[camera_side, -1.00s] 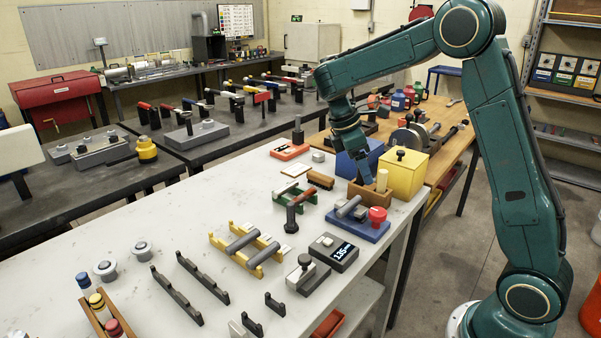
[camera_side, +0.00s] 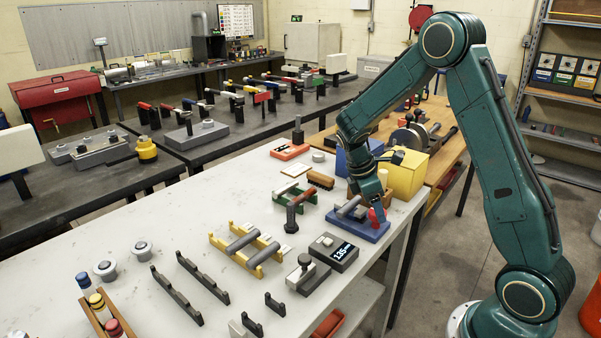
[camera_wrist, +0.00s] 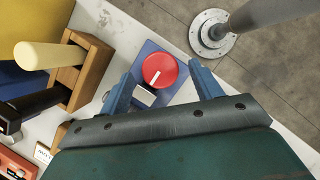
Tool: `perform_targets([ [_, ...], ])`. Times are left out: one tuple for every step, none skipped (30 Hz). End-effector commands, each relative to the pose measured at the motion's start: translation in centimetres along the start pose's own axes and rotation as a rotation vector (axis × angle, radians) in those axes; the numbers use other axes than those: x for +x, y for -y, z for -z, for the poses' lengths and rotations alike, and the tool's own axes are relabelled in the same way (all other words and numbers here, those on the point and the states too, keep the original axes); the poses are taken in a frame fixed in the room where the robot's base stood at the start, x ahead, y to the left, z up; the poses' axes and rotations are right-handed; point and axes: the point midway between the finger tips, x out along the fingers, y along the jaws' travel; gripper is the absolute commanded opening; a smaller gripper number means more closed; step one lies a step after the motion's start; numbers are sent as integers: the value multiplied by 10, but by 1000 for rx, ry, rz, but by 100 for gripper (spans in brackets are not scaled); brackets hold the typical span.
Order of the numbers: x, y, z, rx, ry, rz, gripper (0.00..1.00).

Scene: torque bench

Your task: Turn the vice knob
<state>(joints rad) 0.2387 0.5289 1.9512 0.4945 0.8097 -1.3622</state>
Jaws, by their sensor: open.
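The vice knob is a round red knob (camera_wrist: 160,70) with a white pointer line, on a blue vice base (camera_wrist: 152,48) with a grey part beside it. In the side view the blue base (camera_side: 345,229) sits near the right edge of the white bench, and the red knob (camera_side: 376,217) is partly hidden by my gripper. My gripper (camera_side: 379,217) points down over the knob. In the wrist view its two blue fingers (camera_wrist: 160,82) are apart, one on each side of the knob. I cannot tell whether either finger touches it.
A wooden block with a pale handle (camera_wrist: 75,65) stands just left of the knob in the wrist view. A yellow box (camera_side: 404,175) and a blue box (camera_side: 357,158) stand behind. The bench edge is close on the right.

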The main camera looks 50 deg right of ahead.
Motion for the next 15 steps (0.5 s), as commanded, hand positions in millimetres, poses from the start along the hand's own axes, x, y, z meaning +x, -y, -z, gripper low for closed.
perform_targets([
  [5, 0, 0, 0, 1, 2, 64],
  [7, 0, 0, 1, 1, 3, 64],
  [9, 0, 0, 1, 1, 2, 64],
  [10, 0, 0, 1, 1, 2, 64],
  [11, 0, 0, 1, 0, 1, 64],
  [12, 0, 0, 1, 0, 1, 64],
  [13, 0, 0, 1, 0, 1, 64],
  [13, 0, 0, 1, 0, 1, 64],
  [14, 0, 0, 1, 0, 1, 64],
  [14, 0, 0, 1, -1, 1, 64],
  [14, 0, 0, 1, -1, 1, 64],
  [14, 0, 0, 1, -1, 1, 64],
  [14, 0, 0, 1, 0, 1, 64],
  [13, 0, 0, 1, 0, 1, 64],
  [13, 0, 0, 1, 0, 1, 64],
])
